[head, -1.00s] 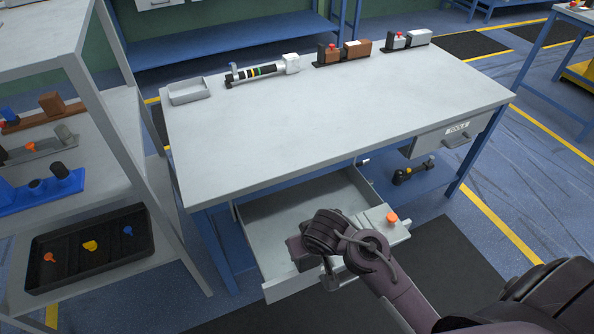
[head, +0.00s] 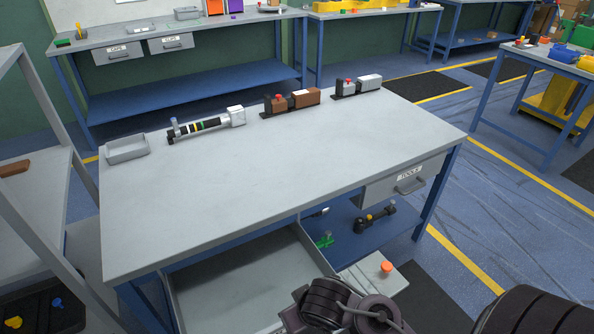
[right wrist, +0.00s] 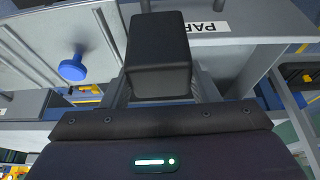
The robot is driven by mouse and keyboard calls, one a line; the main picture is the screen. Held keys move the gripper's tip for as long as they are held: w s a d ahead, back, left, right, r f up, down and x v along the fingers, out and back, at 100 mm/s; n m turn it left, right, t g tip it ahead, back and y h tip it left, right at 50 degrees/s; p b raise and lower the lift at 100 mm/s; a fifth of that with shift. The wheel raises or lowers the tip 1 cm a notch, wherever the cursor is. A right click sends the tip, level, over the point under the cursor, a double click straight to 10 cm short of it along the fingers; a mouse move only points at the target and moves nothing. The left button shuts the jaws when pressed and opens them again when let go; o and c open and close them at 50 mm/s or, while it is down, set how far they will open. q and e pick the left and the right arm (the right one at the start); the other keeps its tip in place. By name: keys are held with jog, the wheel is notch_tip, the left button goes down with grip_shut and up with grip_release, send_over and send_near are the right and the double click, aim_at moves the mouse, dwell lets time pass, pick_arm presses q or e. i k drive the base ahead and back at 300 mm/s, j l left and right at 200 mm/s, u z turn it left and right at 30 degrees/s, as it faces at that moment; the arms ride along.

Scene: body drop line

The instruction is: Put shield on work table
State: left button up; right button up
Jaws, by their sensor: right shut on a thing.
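The work table (head: 270,170) has a wide grey top, mostly bare, with several items along its far edge. I cannot tell for sure which thing is the shield. My right gripper (head: 330,310) is low in the head view, beside the open drawer (head: 225,285) under the table. In the right wrist view it is shut on a black block (right wrist: 160,50) between its fingers. A grey piece (head: 352,275) with an orange knob (head: 386,267) shows just past this gripper; whether it joins the block is hidden. My left gripper is out of view.
A small grey tray (head: 127,150), a banded cylinder device (head: 205,125) and two block assemblies (head: 290,101) line the table's back edge. A TOOLS drawer (head: 400,180) is closed at right. A grey rack (head: 40,220) stands at left. A blue knob (right wrist: 74,68) shows in the wrist view.

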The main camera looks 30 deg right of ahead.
aim_at(370, 142)
jog(key=l+u, duration=0.1)
jog(key=l, duration=1.2)
jog(key=k+l+u, duration=0.15)
jog(key=l, duration=0.5)
jog(key=l+u, duration=0.1)
jog(key=l, duration=0.55)
